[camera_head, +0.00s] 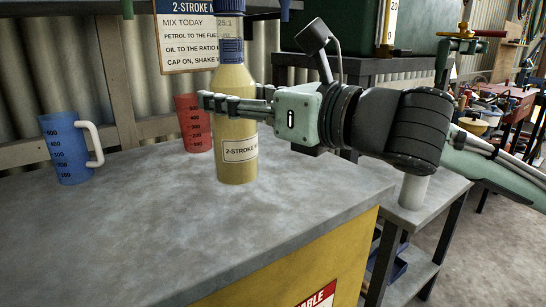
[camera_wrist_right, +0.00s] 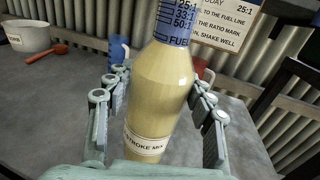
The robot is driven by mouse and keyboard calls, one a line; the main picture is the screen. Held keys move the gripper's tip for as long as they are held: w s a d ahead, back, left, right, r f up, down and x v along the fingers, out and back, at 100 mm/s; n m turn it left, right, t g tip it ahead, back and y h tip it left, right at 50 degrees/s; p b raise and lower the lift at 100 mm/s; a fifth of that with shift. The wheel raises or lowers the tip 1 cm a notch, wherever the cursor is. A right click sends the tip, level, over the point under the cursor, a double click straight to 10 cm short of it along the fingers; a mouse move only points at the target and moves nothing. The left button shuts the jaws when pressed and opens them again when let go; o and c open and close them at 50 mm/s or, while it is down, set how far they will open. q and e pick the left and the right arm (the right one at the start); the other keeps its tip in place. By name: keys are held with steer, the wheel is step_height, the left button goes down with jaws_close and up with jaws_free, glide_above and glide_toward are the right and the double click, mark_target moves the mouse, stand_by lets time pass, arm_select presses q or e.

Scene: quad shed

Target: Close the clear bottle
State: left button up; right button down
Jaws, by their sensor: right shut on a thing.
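The clear bottle (camera_head: 237,165) stands upright on the grey bench top (camera_head: 130,245), full of yellowish liquid, with a 2-stroke mix label. Its upper part is blue with ratio marks, and its very top is cut off by the picture edge. In the right wrist view the bottle (camera_wrist_right: 160,90) rises between the fingers, its top also out of the picture. My right gripper (camera_head: 235,106) reaches in from the right and is shut on the bottle's body, above the label. I cannot tell whether a cap sits on the mouth. My left gripper is not in view.
A blue measuring jug (camera_head: 68,150) and a red measuring jug (camera_head: 190,125) stand behind and left of the bottle. The right wrist view also shows a white pot (camera_wrist_right: 28,38) and a red scoop (camera_wrist_right: 45,53). A mixing sign (camera_head: 185,45) hangs behind. The bench front is clear.

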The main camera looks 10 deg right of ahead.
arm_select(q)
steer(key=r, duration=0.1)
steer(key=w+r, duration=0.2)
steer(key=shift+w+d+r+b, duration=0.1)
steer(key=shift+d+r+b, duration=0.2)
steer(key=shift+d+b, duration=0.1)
arm_select(e)
steer(key=w+d+f, duration=0.3)
steer(key=d+f, duration=0.1)
steer(key=d, duration=0.2)
steer(key=shift+f, duration=0.1)
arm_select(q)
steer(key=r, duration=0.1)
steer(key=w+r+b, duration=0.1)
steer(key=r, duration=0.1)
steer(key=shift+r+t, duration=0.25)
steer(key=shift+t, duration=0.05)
arm_select(e)
step_height(320, 180, down, 4)
steer(key=shift+r, duration=0.1)
steer(key=shift+f+b, duration=0.25)
steer(key=shift+b, duration=0.05)
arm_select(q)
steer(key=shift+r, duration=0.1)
arm_select(e)
steer(key=c, duration=0.6)
jaws_free()
steer(key=shift+d, duration=0.1)
